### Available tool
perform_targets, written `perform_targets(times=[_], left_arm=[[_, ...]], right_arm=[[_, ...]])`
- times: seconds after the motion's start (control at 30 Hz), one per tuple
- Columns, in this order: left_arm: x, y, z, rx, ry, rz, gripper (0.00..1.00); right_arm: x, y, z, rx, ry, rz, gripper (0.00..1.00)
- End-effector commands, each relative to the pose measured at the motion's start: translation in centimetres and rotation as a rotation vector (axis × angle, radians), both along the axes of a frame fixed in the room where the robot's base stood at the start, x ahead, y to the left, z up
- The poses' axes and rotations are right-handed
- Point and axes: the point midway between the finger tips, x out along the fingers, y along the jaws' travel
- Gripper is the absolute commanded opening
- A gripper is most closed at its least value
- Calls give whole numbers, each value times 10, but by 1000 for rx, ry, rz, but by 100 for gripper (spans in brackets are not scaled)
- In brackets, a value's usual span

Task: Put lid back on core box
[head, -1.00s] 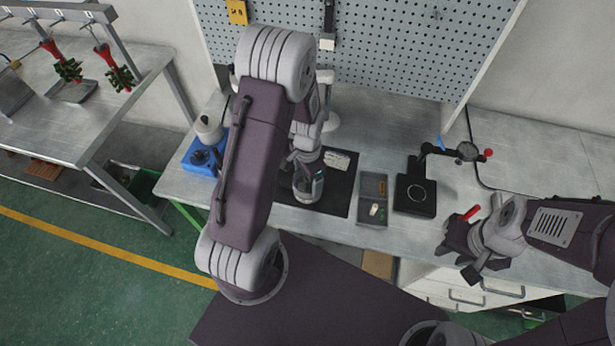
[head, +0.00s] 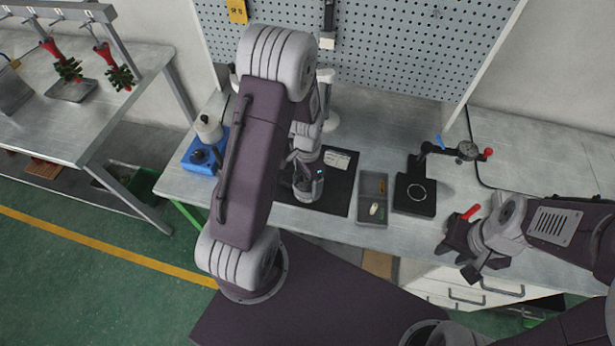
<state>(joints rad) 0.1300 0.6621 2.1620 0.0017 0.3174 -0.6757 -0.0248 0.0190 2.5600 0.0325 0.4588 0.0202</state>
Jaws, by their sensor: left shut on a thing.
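My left gripper (head: 305,172) points down over the black mat at the middle of the bench. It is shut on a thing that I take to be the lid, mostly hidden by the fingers. A round, clear-looking container (head: 307,191), seemingly the core box, stands on the mat right at the fingertips. I cannot tell whether the lid touches its rim. My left forearm covers part of this area. My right gripper (head: 460,254) is open and empty at the bench's front edge, far right of the container.
A grey divided tray (head: 361,200) with small pieces lies right of the black mat (head: 338,190). A black stand with gauge (head: 415,195) is further right. A blue device (head: 200,158) sits left. A red-handled object (head: 469,212) is near my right gripper.

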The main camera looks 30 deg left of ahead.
Motion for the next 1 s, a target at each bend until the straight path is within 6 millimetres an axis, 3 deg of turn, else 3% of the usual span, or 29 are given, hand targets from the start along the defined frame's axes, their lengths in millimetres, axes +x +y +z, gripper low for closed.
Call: perform_targets(times=[0.43, 0.47, 0.5, 1.0], left_arm=[[0, 0, 0, 0, 0, 0, 37], [0, 0, 0, 0, 0, 0, 90], [0, 0, 0, 0, 0, 0, 100], [0, 0, 6, 0, 0, 0, 100]], right_arm=[[0, 0, 2, 0, 0, 0, 35], [0, 0, 2, 0, 0, 0, 35], [0, 0, 2, 0, 0, 0, 35], [0, 0, 8, 0, 0, 0, 35]])
